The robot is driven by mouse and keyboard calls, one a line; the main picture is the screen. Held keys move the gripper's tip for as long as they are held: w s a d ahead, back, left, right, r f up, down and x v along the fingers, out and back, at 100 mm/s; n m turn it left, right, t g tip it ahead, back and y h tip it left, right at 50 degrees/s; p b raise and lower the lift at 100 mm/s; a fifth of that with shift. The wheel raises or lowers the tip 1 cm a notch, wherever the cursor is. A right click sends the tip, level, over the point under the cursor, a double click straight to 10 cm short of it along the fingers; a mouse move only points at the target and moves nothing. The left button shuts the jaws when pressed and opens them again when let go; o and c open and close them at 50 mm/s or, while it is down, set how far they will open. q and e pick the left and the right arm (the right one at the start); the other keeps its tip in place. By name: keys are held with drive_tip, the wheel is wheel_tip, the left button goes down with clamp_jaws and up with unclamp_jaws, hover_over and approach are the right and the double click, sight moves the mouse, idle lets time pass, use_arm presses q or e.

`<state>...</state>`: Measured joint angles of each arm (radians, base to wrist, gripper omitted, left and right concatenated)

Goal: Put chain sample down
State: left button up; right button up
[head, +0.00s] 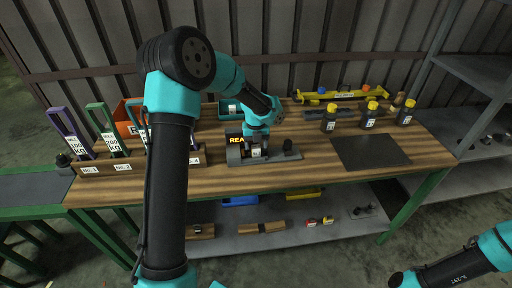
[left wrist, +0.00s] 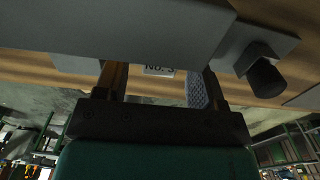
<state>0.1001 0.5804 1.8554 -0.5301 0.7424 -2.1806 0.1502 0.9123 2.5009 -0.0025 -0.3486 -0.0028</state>
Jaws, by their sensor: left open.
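My left gripper (head: 255,150) is over the grey fixture (head: 290,153) in the middle of the bench, beside the lit "REA…" sign (head: 236,140). In the left wrist view its two fingers (left wrist: 156,85) stand apart, with a white "No. 3" tag (left wrist: 159,71) showing between them. I cannot tell whether the fingers touch the tagged piece. The grey fixture also spans the top of the left wrist view (left wrist: 110,25), with a dark knob (left wrist: 266,77) at right. I cannot make out the chain sample itself; it may be hidden by the gripper and fixture.
A numbered wooden rack (head: 92,170) at left holds tall purple and green labelled pieces. An orange bin (head: 127,113) stands behind it. Several dark bottles with yellow caps (head: 369,119) and a dark mat (head: 370,151) are at right. The front bench strip is mostly clear.

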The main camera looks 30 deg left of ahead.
sight(257, 147)
use_arm(q)
wheel_tip(257, 147, up, 10)
drive_tip(key=shift+r, duration=0.15)
drive_tip(key=shift+d, duration=0.15)
idle(0.7)
